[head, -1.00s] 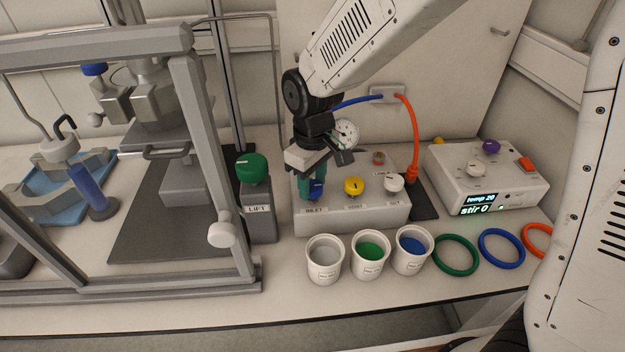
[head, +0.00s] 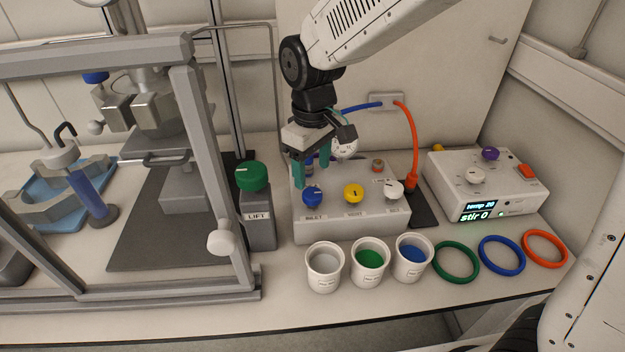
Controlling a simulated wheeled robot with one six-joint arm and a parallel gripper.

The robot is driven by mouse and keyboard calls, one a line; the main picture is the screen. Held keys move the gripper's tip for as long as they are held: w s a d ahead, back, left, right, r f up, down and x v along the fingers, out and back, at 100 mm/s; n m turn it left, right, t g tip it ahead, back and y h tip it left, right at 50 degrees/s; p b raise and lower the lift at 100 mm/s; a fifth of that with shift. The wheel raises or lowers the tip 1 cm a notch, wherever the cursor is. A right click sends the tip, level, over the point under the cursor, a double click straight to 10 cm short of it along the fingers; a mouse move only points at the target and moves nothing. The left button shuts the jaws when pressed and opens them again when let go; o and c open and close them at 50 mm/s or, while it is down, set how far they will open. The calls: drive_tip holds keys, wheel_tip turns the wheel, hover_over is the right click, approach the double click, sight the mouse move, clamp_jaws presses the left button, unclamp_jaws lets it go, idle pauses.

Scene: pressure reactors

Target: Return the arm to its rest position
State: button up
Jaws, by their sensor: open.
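My gripper (head: 312,172) hangs from my arm over the back left part of the white valve box. Its two teal fingers are apart with nothing between them. Part of the pressure gauge (head: 345,148) is hidden behind my gripper.
The green lift knob (head: 252,177) and the grey metal frame (head: 205,150) stand close on the left. Three cups, including a green-filled one (head: 370,258), stand in front of the valve box. Coloured rings (head: 456,262) and the stirrer controller (head: 485,180) are at right. An orange hose (head: 414,145) rises behind.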

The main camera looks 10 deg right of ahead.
drive_tip(key=shift+r, duration=0.85)
drive_tip(key=s+d+r+m, duration=0.4)
drive_tip(key=s+d, duration=0.6)
drive_tip(key=s, duration=0.1)
drive_tip(key=s+d+r+m+t, duration=0.1)
drive_tip(key=s+d+r+m, duration=0.2)
drive_tip(key=s+d, duration=0.8)
drive_tip(key=shift+r+m, duration=0.35)
drive_tip(key=shift+m, duration=0.75)
